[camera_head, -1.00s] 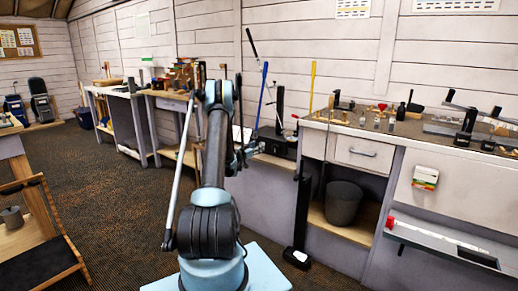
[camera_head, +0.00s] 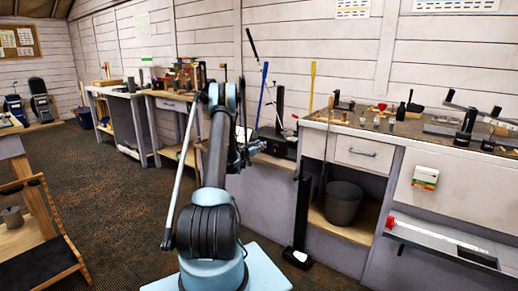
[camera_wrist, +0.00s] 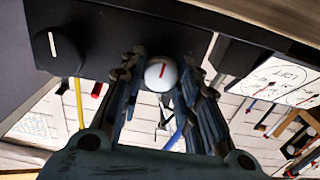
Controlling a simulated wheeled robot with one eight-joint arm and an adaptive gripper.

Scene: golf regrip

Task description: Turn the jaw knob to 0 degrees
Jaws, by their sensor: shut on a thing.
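The jaw knob (camera_wrist: 161,72), a round pale knob with a short red line, sits between my fingers in the wrist view. Its red line stands close to upright in that picture. My gripper (camera_wrist: 160,76) is shut on this knob, one finger on each side. In the head view my gripper (camera_head: 246,152) is small, at the machine by the bench's left end, and its fingers and the knob are too small to make out there.
A black knob with a white line (camera_wrist: 52,46) is left of my fingers. A white dial plate (camera_wrist: 280,82) with a red needle is to the right. In the head view, a workbench (camera_head: 440,143) with tools extends right, and a grey bin (camera_head: 343,203) stands below it.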

